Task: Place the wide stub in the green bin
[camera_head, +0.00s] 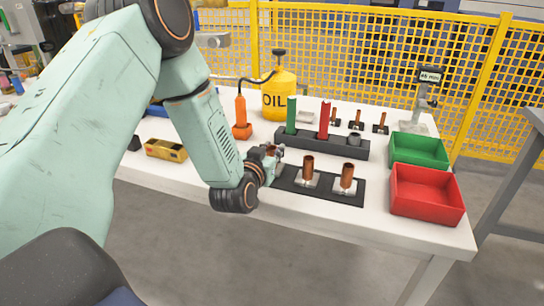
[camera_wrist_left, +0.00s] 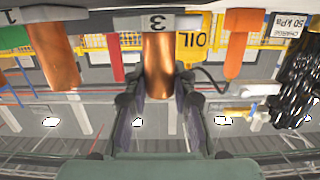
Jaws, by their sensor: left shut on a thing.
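The green bin (camera_head: 418,158) stands at the right of the table, behind a red bin. My left gripper (camera_head: 272,160) is at the left end of a black strip (camera_head: 329,191). It is shut on a copper stub, which shows between its fingers in the left wrist view (camera_wrist_left: 158,65), by a block marked 3. Two more copper stubs stand upright on the strip, a middle one (camera_head: 308,165) and a right one (camera_head: 347,177). One also shows at the left of the wrist view (camera_wrist_left: 52,55). I cannot tell whether the held stub is clear of its seat.
The red bin (camera_head: 426,208) is at the front right. A dark rack (camera_head: 320,145) with a green and a red post stands behind the strip. The yellow oil can (camera_head: 279,97), orange bottle (camera_head: 241,115) and several thin copper pieces are farther back. A yellow fence closes the rear.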

